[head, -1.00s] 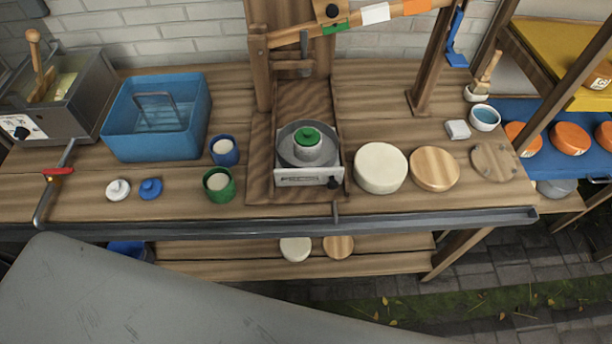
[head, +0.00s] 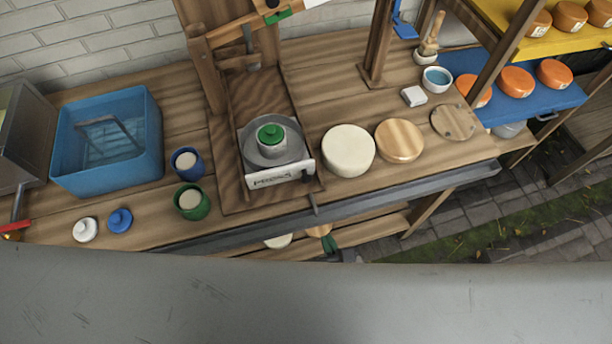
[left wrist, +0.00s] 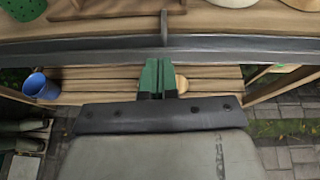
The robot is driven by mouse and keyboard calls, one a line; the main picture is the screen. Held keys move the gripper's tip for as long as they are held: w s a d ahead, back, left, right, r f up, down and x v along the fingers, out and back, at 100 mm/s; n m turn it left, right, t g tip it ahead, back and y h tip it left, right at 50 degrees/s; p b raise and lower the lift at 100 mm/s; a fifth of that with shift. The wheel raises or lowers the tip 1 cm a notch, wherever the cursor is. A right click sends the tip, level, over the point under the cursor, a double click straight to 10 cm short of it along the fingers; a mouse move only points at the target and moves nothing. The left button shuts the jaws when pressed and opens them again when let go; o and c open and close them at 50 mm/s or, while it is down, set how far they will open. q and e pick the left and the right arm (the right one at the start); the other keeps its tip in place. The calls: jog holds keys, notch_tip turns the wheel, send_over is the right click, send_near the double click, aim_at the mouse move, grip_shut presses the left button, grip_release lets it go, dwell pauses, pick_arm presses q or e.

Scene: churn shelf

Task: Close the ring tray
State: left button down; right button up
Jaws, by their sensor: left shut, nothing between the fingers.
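No part is clearly marked as the ring tray. A blue tray-like board (head: 500,122) with a small front handle (head: 546,117) stands at the right and bears orange wheels (head: 515,82). In the centre, a white-fronted press base (head: 280,176) holds a round grey dish with a green-topped piece (head: 270,134). A dark peg (head: 313,204) sticks out at the counter's front edge below it and shows in the left wrist view (left wrist: 164,25). My left gripper (head: 331,243) is low, below that edge; its green fingers (left wrist: 158,63) are together and empty. My right gripper is not in view.
The dark front rail (head: 220,236) of the counter lies above and beyond my left gripper. A lower wooden shelf (left wrist: 110,85) carries a blue cup (left wrist: 40,86). A cream wheel (head: 348,150) and a wooden disc (head: 399,140) stand right of the press.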

pick_arm(q)
notch_tip(320, 180, up, 3)
jog(key=t, duration=0.1)
jog(key=b, duration=0.5)
send_near(308, 181)
jog(key=w+f, duration=0.2)
jog(key=shift+w+a+f, duration=0.3)
jog(key=shift+a+f, duration=0.05)
jog(key=shift+a, duration=0.05)
jog(key=shift+m, duration=0.3)
jog(key=w, duration=0.2)
jog(key=w+a+b, duration=0.1)
jog(key=shift+w+a+r, duration=0.2)
jog(key=shift+w, duration=0.2)
jog(key=shift+w+r, duration=0.1)
jog(key=shift+w, duration=0.1)
jog(key=shift+a, duration=0.1)
